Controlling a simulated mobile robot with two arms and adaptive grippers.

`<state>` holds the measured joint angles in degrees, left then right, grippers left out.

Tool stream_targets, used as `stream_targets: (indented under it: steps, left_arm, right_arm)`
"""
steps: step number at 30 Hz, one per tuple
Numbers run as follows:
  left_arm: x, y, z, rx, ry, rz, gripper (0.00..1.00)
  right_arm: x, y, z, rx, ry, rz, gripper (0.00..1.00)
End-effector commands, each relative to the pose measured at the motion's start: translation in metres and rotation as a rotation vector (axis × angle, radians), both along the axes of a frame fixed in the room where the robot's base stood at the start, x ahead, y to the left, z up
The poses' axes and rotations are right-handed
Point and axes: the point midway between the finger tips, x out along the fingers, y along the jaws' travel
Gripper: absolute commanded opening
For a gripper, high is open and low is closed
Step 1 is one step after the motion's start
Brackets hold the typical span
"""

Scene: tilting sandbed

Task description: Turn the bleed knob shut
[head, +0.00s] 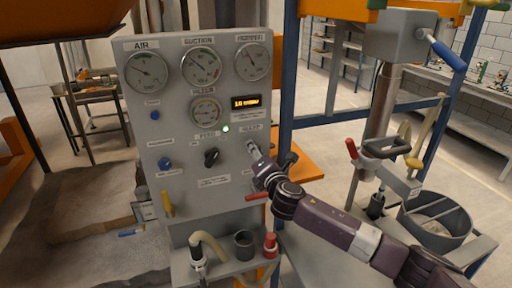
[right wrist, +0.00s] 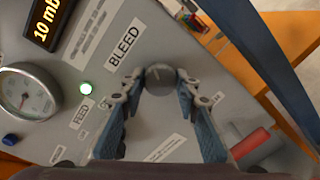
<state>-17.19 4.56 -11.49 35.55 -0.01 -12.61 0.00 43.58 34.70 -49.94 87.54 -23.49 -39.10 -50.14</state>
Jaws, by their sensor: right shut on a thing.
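The bleed knob (right wrist: 160,76) is a dark grey rounded knob on the grey control panel (head: 190,185), below the label BLEED in the right wrist view. My right gripper (right wrist: 160,88) has a finger on each side of it and is shut on it. In the head view the right gripper (head: 253,150) reaches the panel's right side and hides most of the knob. My left gripper is not in view.
The black feed knob (head: 211,157) is left of my gripper. A green lamp (head: 226,128) and an amber display (head: 246,102) are lit above. A red lever (head: 257,196) is below. A blue frame post (head: 286,100) stands close on the right.

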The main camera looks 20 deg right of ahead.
Motion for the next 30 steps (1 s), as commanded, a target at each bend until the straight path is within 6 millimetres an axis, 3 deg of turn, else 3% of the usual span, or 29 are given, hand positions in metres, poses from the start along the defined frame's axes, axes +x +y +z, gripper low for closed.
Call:
stream_targets:
  steps: [15, 30]
  left_arm:
    - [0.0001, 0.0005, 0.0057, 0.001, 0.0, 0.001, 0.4]
    - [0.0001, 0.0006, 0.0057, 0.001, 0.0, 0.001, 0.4]
  right_arm:
    - [-0.0005, 0.0009, -0.0038, -0.389, -0.008, 0.0, 0.05]
    - [-0.0006, 0.0007, -0.0041, -0.491, -0.011, 0.0, 0.05]
